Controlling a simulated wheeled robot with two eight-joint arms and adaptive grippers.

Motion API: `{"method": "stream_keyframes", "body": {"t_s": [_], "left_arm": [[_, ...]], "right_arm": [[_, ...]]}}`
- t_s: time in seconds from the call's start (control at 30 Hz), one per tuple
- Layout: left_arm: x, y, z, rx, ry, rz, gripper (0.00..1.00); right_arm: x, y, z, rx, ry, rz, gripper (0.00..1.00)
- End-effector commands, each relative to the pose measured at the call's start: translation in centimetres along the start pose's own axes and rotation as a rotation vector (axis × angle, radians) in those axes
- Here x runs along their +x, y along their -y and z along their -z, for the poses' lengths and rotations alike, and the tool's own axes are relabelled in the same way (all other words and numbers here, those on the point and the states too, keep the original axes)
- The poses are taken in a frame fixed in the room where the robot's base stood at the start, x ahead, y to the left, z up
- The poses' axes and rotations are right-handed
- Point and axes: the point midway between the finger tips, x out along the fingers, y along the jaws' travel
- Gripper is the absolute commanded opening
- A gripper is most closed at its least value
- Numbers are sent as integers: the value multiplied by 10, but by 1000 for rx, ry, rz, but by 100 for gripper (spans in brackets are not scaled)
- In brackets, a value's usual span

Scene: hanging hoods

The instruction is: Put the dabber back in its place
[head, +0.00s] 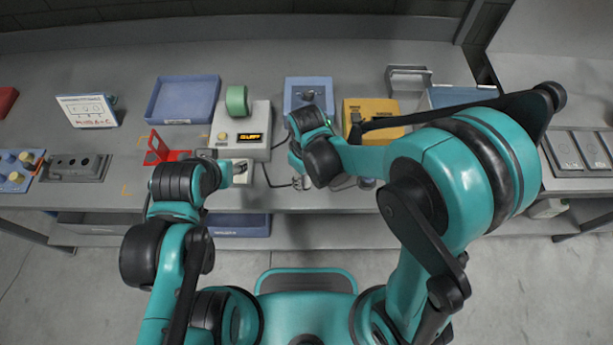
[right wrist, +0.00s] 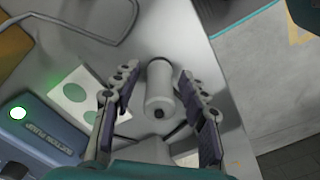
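A pale grey cylinder (right wrist: 160,90), which looks like the dabber, shows in the right wrist view with a dark spot at its near end. My right gripper (right wrist: 161,118) is open, with one finger on each side of the cylinder and visible gaps between. In the head view my right gripper (head: 301,182) is over the front of the bench, and the cylinder cannot be made out there. My left gripper (head: 240,172) is near the front edge beside a small white box; its fingers are too hidden to read. The dabber's place cannot be identified.
A white card with green dots (right wrist: 78,98) lies left of the cylinder, near a blue device (right wrist: 38,132) with a lit green lamp. On the bench stand a blue tray (head: 183,98), a box with an orange display (head: 243,130) and a yellow device (head: 372,112). Cables lie near.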

Motion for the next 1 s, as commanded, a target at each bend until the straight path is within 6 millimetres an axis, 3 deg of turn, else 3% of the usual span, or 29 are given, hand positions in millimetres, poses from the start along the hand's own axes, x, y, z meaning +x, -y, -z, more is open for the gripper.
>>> {"method": "stream_keyframes", "body": {"t_s": [0.17, 0.27, 0.7, 1.0], "left_arm": [[-3, 0, 2, 0, 0, 0, 49], [-7, 0, 5, 0, 0, 0, 49], [-32, 0, 22, 0, 0, 0, 49], [-34, 0, 25, 0, 0, 0, 49]], "right_arm": [[-4, 0, 0, 0, 0, 0, 44], [-16, 0, 0, 0, 0, 0, 44], [-107, 0, 0, 0, 0, 0, 44], [-124, 0, 0, 0, 0, 0, 44]]}}
